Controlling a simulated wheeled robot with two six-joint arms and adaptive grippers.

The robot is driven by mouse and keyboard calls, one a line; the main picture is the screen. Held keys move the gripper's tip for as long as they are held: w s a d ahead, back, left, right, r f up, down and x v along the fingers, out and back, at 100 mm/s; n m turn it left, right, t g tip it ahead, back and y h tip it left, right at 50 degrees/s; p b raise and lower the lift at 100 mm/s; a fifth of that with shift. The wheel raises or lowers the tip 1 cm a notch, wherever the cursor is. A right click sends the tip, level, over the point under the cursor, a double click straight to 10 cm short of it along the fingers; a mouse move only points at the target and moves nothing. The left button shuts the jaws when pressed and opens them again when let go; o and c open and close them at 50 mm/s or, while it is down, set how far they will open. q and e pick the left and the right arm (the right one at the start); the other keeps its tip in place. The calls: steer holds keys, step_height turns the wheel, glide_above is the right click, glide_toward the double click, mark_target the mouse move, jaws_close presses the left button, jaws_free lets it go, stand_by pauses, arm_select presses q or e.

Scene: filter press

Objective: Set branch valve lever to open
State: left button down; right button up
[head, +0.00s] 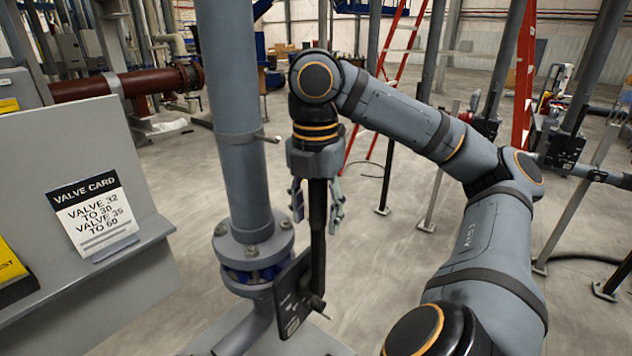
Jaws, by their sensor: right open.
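The branch valve lever (318,248) is a dark, nearly upright bar. Its lower end meets a dark plate (293,300) with small light markings, too small to read, beside the foot of a grey vertical pipe (234,130). My right gripper (317,221) points down over the lever's upper part. Its two fingers are spread, one on each side of the bar, with gaps visible. The lever's top end is hidden by the gripper body. My left gripper is not in view.
A valve card (96,212) reading "VALVE 32 TO 30, VALVE 35 TO 60" stands on a grey ledge at left. The pipe with its bolted flange (251,248) is close left of my right gripper. Red ladders (523,75) stand behind.

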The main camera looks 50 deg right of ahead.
steer(key=shift+s+d+r, duration=0.15)
steer(key=shift+d+r, duration=0.15)
steer(key=shift+r, duration=0.3)
steer(key=r, duration=0.7)
steer(key=a+r, duration=0.1)
steer(key=r, duration=0.3)
